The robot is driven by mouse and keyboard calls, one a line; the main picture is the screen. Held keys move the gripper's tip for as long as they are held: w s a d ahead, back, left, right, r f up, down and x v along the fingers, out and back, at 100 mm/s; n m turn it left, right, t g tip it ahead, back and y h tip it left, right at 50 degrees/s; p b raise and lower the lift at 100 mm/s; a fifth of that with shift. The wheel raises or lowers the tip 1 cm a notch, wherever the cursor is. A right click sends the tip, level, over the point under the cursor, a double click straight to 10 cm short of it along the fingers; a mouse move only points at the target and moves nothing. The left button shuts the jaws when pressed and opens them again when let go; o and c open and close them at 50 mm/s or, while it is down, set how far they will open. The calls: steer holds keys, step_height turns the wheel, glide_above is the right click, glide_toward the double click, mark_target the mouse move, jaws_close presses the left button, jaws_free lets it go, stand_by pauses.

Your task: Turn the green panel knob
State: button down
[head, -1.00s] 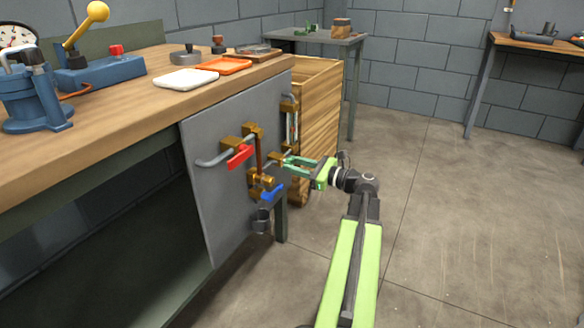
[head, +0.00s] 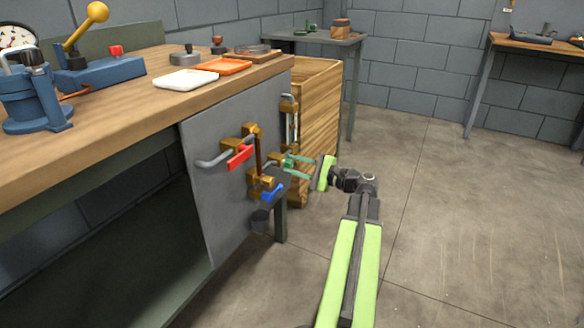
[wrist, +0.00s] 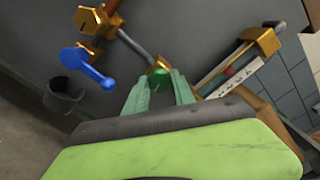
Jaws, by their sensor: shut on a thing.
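The green knob (wrist: 159,83) sits at the end of a brass valve fitting on the grey panel (head: 225,215). It also shows small in the head view (head: 287,162). My gripper (wrist: 159,88) has its two pale green fingers on either side of the knob, shut on it. In the head view my gripper (head: 289,164) reaches the panel from the right, and its fingers partly cover the knob. The wrist view shows the gripper body rolled relative to the panel.
A red lever (head: 239,156) and a blue lever (head: 272,193) sit on brass pipework left of the knob. A dark cup (head: 260,220) hangs below. A gauge tube (wrist: 230,73) stands beside the knob. A wooden cabinet (head: 320,110) is behind; the floor at right is clear.

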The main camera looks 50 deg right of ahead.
steer(key=shift+s+a+n, duration=0.1)
steer(key=shift+n, duration=0.5)
steer(key=c, duration=1.1)
jaws_free()
steer(key=shift+o, duration=0.2)
steer(key=shift+s, duration=0.1)
steer(key=v, duration=1.7)
